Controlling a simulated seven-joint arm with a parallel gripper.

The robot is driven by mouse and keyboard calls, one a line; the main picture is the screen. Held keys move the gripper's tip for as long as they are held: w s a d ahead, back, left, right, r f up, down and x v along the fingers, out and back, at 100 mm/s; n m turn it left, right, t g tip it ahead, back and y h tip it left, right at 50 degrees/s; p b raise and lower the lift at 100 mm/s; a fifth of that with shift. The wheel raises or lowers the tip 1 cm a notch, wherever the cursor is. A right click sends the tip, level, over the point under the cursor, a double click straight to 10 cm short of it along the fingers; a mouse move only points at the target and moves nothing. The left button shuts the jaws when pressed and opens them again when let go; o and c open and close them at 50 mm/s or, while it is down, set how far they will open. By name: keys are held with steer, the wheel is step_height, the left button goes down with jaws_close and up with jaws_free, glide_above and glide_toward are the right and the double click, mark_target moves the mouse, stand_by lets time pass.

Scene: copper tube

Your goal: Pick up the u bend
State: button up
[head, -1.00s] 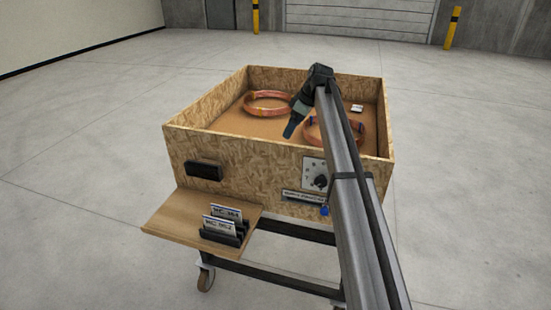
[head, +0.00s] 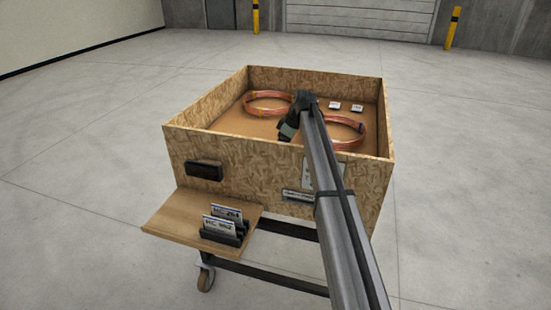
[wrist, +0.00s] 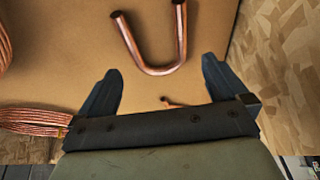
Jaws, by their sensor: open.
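The copper u bend (wrist: 158,70) lies on the crate floor in the wrist view. Its curved end points toward my gripper and its two legs point away. My gripper (wrist: 158,78) is open, with one dark finger on each side of the picture. The curve of the u bend shows between the fingertips, nothing is held. In the head view my gripper (head: 287,132) is inside the crate near its front wall, and the u bend is not visible there.
The chipboard crate (head: 230,155) has walls all round; one wall (wrist: 285,70) is close at right in the wrist view. Copper coils lie at left (head: 268,103) and right (head: 350,136). Two small white items (head: 357,107) lie at the back. Another small copper piece (wrist: 172,101) lies near the gripper.

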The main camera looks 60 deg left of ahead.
steer(key=shift+x, duration=2.1)
steer(key=shift+w+a, duration=0.1)
steer(key=shift+c, duration=0.3)
steer(key=c, duration=0.8)
steer(key=shift+c, duration=0.2)
